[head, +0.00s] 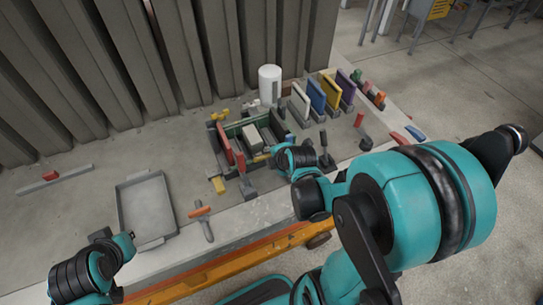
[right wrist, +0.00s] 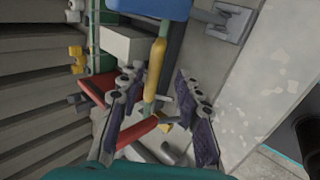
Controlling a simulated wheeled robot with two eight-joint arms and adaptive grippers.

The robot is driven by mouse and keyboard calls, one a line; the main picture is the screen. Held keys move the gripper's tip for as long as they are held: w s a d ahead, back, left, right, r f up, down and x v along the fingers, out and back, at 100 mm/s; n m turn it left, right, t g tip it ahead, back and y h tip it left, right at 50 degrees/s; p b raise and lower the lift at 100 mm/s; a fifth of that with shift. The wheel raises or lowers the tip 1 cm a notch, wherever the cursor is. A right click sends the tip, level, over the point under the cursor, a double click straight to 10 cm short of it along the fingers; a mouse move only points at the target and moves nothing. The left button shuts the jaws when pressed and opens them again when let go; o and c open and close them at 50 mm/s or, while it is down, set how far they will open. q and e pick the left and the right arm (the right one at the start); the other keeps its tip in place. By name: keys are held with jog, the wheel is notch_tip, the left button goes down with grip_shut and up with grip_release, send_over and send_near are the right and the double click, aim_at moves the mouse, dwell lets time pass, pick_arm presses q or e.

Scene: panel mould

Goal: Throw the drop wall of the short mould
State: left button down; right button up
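The mould (head: 250,138) stands mid-table in the head view, with dark green walls, a red wall or plate (head: 224,145) at its left side and pale blocks inside. In the right wrist view, a yellow handle-like bar (right wrist: 156,68) lies along a green edge, with red parts (right wrist: 136,131) below and a pale block (right wrist: 129,45) to its left. My right gripper (right wrist: 160,88) is open over this spot, its two dark-padded fingers apart on either side of the bar's lower end. Whether either finger touches it I cannot tell. In the head view my right wrist hides the mould's right front corner.
A grey tray (head: 146,207) lies to the left. A white cylinder (head: 269,84) stands behind the mould. Coloured upright panels (head: 329,90) stand at the back right. A corrugated wall (head: 150,60) bounds the back.

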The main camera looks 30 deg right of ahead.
jog(key=v, duration=1.2)
dwell(0.3)
dwell(0.7)
jog(key=s+a+m+b, duration=0.1)
jog(key=a+m, duration=0.3)
jog(key=m, duration=0.4)
jog(key=s+a+f+m+g+b, duration=0.1)
jog(key=a+m, duration=0.3)
jog(key=m, duration=0.5)
jog(key=shift+s+f, duration=0.3)
jog(key=shift+s, duration=0.15)
